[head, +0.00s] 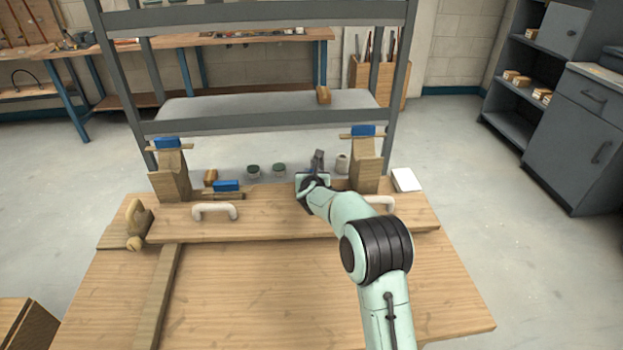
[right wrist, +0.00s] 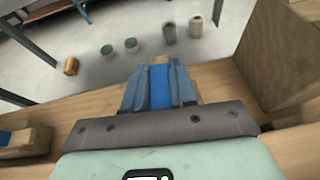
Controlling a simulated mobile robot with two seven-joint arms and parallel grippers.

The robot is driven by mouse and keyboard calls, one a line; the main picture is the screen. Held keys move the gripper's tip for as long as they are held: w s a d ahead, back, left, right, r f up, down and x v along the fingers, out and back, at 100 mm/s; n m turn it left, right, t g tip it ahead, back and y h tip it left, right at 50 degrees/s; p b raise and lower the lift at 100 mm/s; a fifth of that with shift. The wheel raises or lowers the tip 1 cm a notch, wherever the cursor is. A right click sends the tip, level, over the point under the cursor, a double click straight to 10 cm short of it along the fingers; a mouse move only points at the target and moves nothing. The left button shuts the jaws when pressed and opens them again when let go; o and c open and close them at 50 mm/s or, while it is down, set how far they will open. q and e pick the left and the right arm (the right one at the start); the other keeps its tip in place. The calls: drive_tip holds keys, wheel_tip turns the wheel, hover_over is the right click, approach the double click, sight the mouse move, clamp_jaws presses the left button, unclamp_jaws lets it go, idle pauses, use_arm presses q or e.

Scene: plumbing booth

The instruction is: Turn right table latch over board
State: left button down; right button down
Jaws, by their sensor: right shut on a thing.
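The board (head: 270,222) lies across the back of the wooden table (head: 250,300), with a white handle (head: 214,211) at left and another (head: 380,203) at right, partly behind my arm. The left table latch, blue on wood (head: 227,186), lies at the board's back edge. My right gripper (head: 317,172) is at the back edge, left of the right wooden post (head: 366,165). In the right wrist view its fingers (right wrist: 160,88) are shut on the right latch, whose blue part (right wrist: 160,90) and wooden tip show between them. Its base is hidden. My left gripper is out of view.
A left wooden post (head: 172,175) and the right one stand behind the board. A hand plane (head: 138,220) sits at the left, a white box (head: 406,180) at right. Cans (head: 279,168) stand behind the board, inside a grey frame (head: 270,126). The table front is mostly clear.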

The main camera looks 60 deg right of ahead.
drive_tip(key=c, duration=1)
unclamp_jaws()
drive_tip(key=v, duration=1.3)
drive_tip(key=shift+s+a+r, duration=0.1)
drive_tip(key=shift+r, duration=0.05)
